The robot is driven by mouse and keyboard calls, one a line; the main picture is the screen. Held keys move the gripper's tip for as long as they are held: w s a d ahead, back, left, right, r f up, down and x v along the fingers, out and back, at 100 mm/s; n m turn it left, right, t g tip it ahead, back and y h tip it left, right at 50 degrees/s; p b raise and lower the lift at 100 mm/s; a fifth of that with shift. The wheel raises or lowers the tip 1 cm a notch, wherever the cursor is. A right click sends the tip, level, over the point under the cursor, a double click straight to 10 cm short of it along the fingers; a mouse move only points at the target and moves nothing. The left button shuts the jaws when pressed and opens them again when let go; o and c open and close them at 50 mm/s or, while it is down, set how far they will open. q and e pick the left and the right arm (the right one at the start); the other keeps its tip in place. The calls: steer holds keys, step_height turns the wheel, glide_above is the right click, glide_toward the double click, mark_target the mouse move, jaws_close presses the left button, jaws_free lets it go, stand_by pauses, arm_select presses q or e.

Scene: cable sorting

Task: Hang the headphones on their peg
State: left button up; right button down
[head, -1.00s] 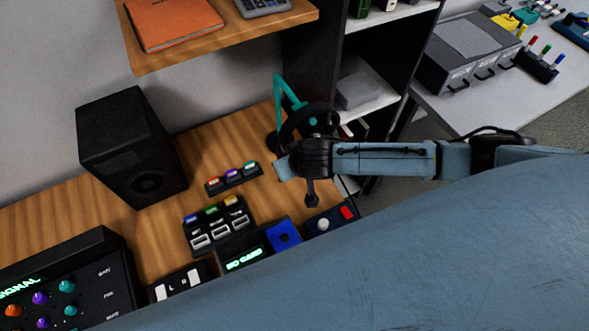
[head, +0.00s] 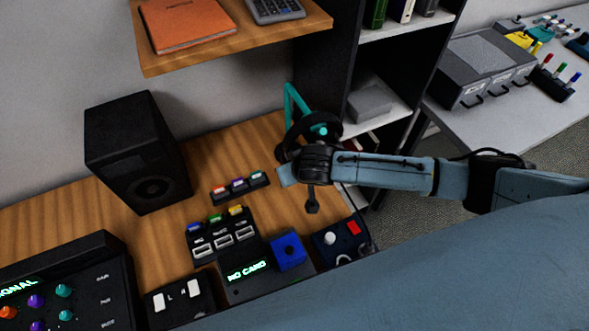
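A teal headphone stand (head: 291,97) with an angled upper arm rises from the back right of the wooden desk. The black headphones (head: 310,118), with a teal disc on one side, show as a dark arc right beside the stand. I cannot tell whether their band rests on the peg. My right arm comes in from the right. Its gripper (head: 287,177) is over the desk, just in front of and overlapping the headphones. The wrist hides their lower part and most of the fingers, so I cannot tell whether it grips them. My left gripper is not in view.
A black speaker (head: 137,150) stands at the back left. A wooden shelf (head: 235,45) overhangs the desk. A dark shelving unit (head: 325,75) is close behind the stand. Switch boxes and a card reader (head: 247,271) line the front. Bare desk lies right of the speaker.

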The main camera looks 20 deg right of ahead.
stand_by(0.4)
steer(key=c, duration=1.1)
jaws_free()
steer(key=shift+o, duration=0.2)
steer(key=p+v, duration=0.1)
steer(key=v, duration=1.2)
steer(key=shift+r, duration=0.15)
steer(key=shift+s, duration=0.1)
